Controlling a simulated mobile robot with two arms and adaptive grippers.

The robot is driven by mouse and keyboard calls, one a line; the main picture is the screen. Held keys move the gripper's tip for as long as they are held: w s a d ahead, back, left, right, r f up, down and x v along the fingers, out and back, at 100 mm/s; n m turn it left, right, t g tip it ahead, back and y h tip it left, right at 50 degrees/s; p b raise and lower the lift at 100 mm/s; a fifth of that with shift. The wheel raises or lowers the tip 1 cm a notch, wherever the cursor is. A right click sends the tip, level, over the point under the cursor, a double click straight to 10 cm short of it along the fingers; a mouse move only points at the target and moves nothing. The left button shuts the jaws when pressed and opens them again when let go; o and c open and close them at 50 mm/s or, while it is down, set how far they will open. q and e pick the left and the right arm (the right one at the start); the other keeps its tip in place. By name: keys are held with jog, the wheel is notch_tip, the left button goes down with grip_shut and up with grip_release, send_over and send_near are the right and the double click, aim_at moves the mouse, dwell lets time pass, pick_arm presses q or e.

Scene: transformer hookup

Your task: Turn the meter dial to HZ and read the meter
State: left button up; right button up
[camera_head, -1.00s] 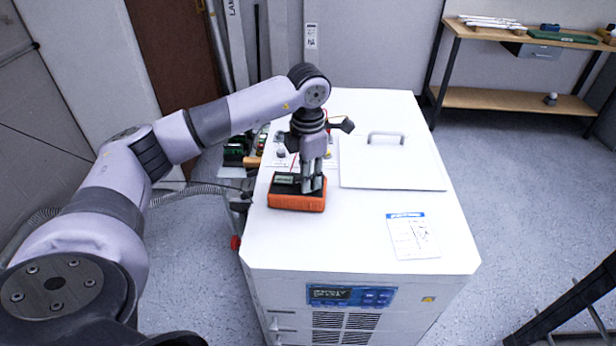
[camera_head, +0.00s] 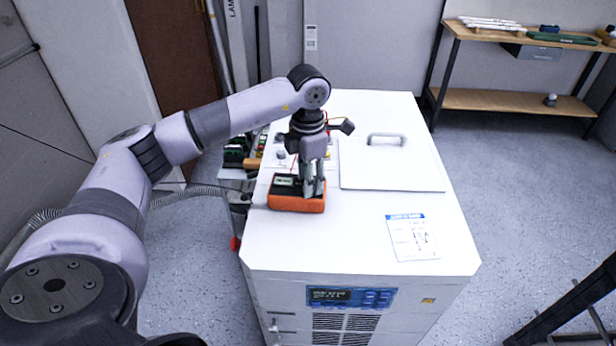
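The orange meter (camera_head: 296,203) lies on the white cabinet top near its left edge, with its small screen (camera_head: 284,180) facing up. My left gripper (camera_head: 312,192) points straight down over the meter's right part, its fingertips at or just above the meter's face. The fingers look close together, but whether they are closed on the dial cannot be made out. The dial is hidden behind the fingers, and the screen's reading is too small to read. My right gripper is out of view.
A lid with a handle (camera_head: 386,139) lies behind and right of the meter. A printed card (camera_head: 413,237) lies at the front right of the white cabinet top (camera_head: 350,232). Terminals and leads are behind my gripper. A wooden workbench (camera_head: 520,98) stands at the back right.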

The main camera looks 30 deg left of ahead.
pick_arm(q)
notch_tip(320, 180, up, 12)
dwell(0.5)
dwell(0.4)
